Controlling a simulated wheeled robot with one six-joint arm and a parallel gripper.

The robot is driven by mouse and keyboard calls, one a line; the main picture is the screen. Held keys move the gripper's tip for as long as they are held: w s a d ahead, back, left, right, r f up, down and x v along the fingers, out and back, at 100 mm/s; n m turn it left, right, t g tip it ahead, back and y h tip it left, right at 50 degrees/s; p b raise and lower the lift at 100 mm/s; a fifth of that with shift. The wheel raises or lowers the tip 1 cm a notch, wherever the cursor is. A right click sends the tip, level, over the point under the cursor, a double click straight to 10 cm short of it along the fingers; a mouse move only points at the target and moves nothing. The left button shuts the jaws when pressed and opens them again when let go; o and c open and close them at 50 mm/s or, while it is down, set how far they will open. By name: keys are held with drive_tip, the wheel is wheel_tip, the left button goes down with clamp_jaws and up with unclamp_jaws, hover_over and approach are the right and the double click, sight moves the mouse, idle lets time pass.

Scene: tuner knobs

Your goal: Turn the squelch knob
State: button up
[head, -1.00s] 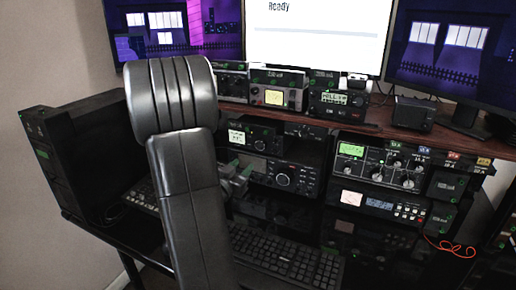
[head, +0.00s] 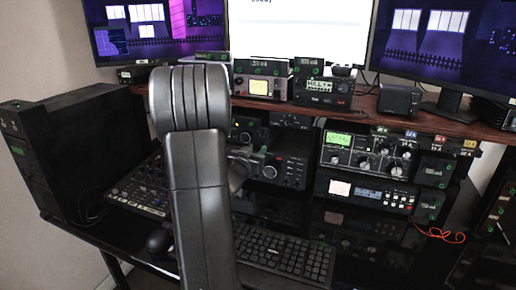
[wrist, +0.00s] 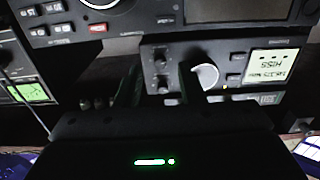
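The wrist view shows a small radio (wrist: 222,80) upside down, with a pale display, one larger light grey knob (wrist: 205,77) and a column of small dark knobs (wrist: 160,71). No readable label tells me which is the squelch knob. My gripper (wrist: 158,88) has its two dark fingers apart in front of this radio, one on each side of the small knobs in the picture. I cannot tell whether they touch anything. In the head view my gripper (head: 243,165) is partly hidden behind my arm, which also covers most of the small radio.
A larger radio (head: 287,170) with a big dial sits just below. A panel with several knobs (head: 372,155) stands to the right. More radios line the shelf above (head: 410,122). A keyboard (head: 285,257) lies below, and a black tower (head: 75,155) stands at left.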

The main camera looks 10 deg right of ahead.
sight(261, 144)
drive_tip(key=shift+x, duration=1.25)
clamp_jaws()
drive_tip(key=shift+f+m+b, duration=0.25)
drive_tip(key=shift+m+b, duration=0.55)
drive_tip(key=shift+b, duration=0.25)
drive_tip(key=shift+m+b, duration=0.9)
drive_tip(key=shift+m, duration=0.2)
drive_tip(key=shift+r+m+b, duration=0.25)
drive_tip(key=shift+m+b, duration=0.1)
drive_tip(key=shift+m, duration=0.45)
unclamp_jaws()
